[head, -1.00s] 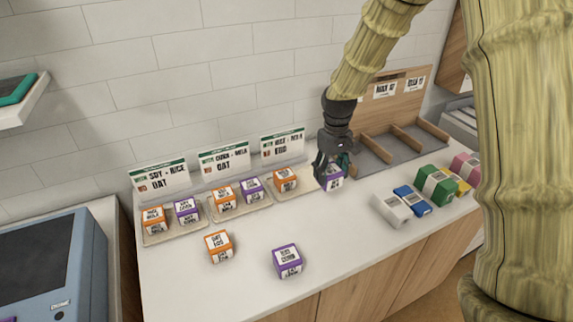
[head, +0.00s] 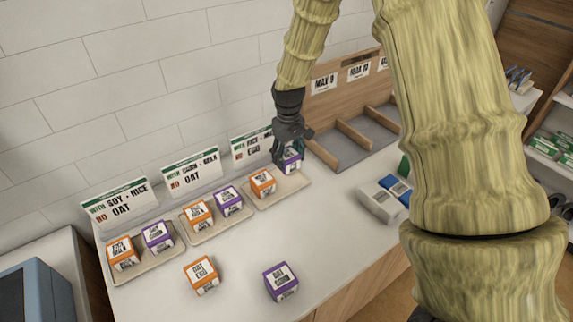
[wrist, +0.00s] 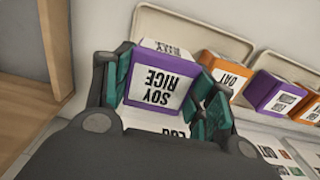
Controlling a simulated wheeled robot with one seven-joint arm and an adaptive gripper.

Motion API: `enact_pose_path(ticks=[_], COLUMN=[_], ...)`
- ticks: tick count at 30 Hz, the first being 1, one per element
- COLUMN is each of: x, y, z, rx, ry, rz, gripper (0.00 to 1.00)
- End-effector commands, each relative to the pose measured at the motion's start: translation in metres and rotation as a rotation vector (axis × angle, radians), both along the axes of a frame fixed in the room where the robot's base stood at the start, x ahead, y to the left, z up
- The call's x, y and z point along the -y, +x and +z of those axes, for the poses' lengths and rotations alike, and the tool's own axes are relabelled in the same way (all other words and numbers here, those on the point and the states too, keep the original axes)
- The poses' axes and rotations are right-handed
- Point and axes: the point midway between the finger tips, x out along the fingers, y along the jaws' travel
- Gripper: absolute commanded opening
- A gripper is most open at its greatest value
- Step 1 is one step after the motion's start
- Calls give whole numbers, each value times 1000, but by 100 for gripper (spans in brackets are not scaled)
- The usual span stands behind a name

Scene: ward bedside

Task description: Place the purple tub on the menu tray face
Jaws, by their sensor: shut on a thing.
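My gripper (head: 289,157) is shut on a purple tub (head: 294,164) with a white label, at the right part of the right-hand tray (head: 293,188). In the wrist view the held purple tub (wrist: 158,83) sits between the teal finger pads, and its label reads SOY RICE with more text below. I cannot tell if it touches the tray. An orange tub (head: 262,183) stands on the same tray, to the left. A menu card (head: 250,146) stands behind it, partly hidden by the gripper. Other purple tubs stand on the middle tray (head: 228,201), the left tray (head: 158,237) and the bare counter (head: 281,281).
Orange tubs stand on the left tray (head: 123,254), the middle tray (head: 198,215) and the counter (head: 201,274). A wooden divided rack (head: 345,135) stands right of the gripper. Grey (head: 375,204) and blue (head: 397,190) boxes lie at the right. The counter's middle is clear.

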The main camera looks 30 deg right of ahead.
Motion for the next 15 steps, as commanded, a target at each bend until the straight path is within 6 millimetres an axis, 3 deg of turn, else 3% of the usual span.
enact_pose_path(ticks=[8,15], x=[1,0], y=[0,0], z=[-11,-35], rx=[0,-1], ry=[0,0], rz=[-1,0], gripper=[27,27])
